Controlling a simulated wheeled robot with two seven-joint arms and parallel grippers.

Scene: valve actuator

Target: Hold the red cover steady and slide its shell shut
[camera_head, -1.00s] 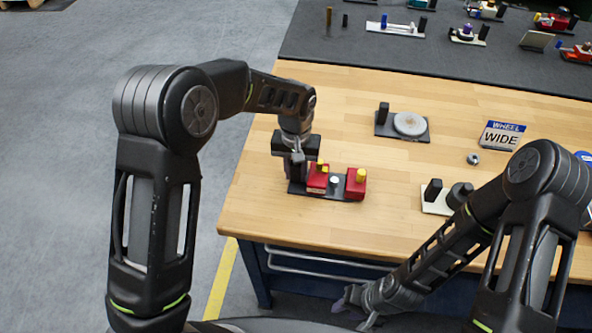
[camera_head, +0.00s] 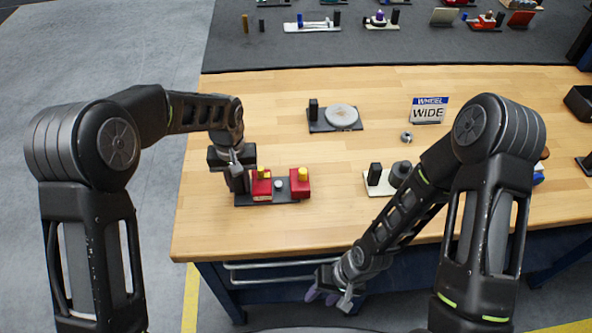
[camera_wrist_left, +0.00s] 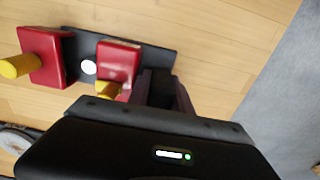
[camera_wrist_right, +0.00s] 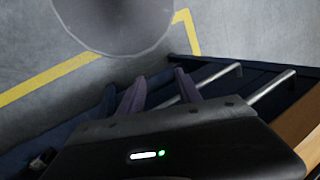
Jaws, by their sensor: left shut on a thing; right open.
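The red cover is two red blocks with yellow knobs on a dark base plate (camera_head: 285,199), near the table's front left. The left red block (camera_head: 262,188) and the right red block (camera_head: 300,184) stand apart, with a white round piece (camera_head: 278,184) in the gap. My left gripper (camera_head: 240,184) is at the plate's left end, shut on what looks like a black post (camera_wrist_left: 156,88) beside the left block. Its fingers partly hide the post. My right gripper (camera_head: 330,294) is open and empty, low in front of the table's edge, away from the cover.
A dark plate with a pale disc (camera_head: 341,117), a "WHEEL WIDE" sign (camera_head: 428,110) and a small nut (camera_head: 406,137) lie behind. A pale plate with black parts (camera_head: 379,183) stands right of the cover. Drawer handles (camera_wrist_right: 268,87) jut out near my right gripper. Wood around the cover is clear.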

